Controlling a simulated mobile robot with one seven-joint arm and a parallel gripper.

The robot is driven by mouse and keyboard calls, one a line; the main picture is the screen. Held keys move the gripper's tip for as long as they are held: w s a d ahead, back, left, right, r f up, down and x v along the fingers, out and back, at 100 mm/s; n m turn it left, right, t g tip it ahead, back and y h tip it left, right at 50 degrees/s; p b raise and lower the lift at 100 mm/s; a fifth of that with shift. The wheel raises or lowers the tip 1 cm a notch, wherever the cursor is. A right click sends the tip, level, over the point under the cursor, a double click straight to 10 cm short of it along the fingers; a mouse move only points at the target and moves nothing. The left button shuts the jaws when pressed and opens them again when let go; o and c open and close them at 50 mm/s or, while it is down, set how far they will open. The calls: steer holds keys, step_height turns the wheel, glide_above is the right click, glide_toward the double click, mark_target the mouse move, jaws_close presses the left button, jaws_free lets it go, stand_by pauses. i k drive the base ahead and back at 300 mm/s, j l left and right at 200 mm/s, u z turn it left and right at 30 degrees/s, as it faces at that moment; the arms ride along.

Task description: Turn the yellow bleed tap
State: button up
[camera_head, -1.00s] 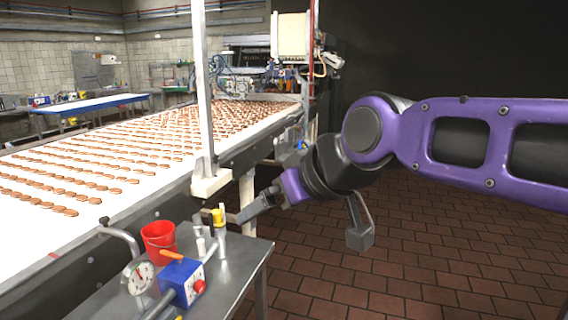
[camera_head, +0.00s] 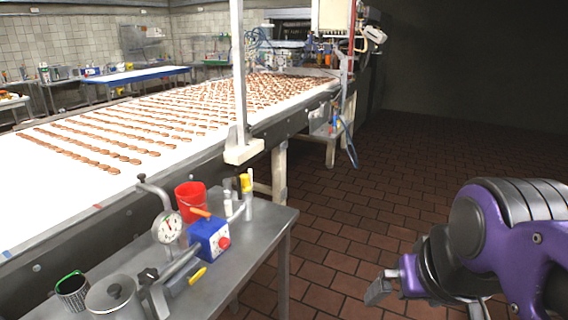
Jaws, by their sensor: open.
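A yellow cap-like part (camera_head: 246,183) tops an upright white fitting near the back right corner of the steel side table. A yellow lever (camera_head: 197,276) lies low at the table's front, by a grey metal fitting. I cannot tell for sure which one is the bleed tap. My gripper (camera_head: 428,303) is at the lower right, over the floor, well to the right of the table and apart from both yellow parts. Its jaws are open; one finger shows clearly, and the other is partly cut off by the bottom edge. I see nothing held.
The steel table (camera_head: 262,262) also carries a red bucket (camera_head: 190,198), a dial gauge (camera_head: 168,229), a blue box with a red knob (camera_head: 209,238) and a lidded pot (camera_head: 112,297). A conveyor (camera_head: 60,188) with rows of brown biscuits runs behind. Tiled floor (camera_head: 335,235) is clear between table and gripper.

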mark_target(191, 280)
steer(key=u, duration=1.25)
